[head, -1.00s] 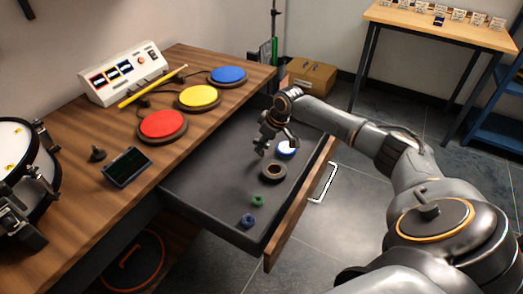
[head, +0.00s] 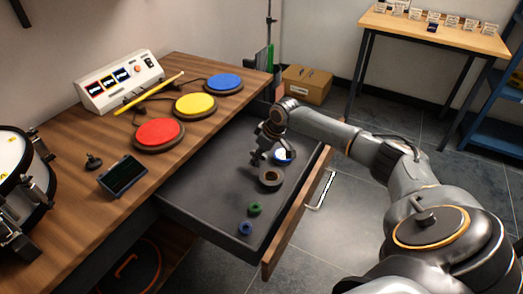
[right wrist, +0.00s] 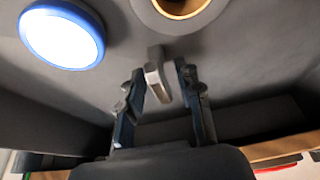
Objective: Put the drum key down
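The drum key (right wrist: 156,75), a small grey metal piece, shows in the right wrist view between the fingertips of my right gripper (right wrist: 158,82). Gaps show between it and the fingers, which stand apart. It is low over or on the dark drawer floor; I cannot tell if it touches. In the head view my right gripper (head: 262,156) is low inside the open drawer (head: 205,200), and the key is too small to make out there. My left gripper is not in view.
In the drawer, a blue-and-white disc (head: 283,156) and a dark tape roll (head: 270,179) lie close to my gripper. A green ring (head: 255,209) and a blue ring (head: 245,228) lie nearer the front. The drawer's left middle is bare. Drum pads (head: 159,134) sit on the desk.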

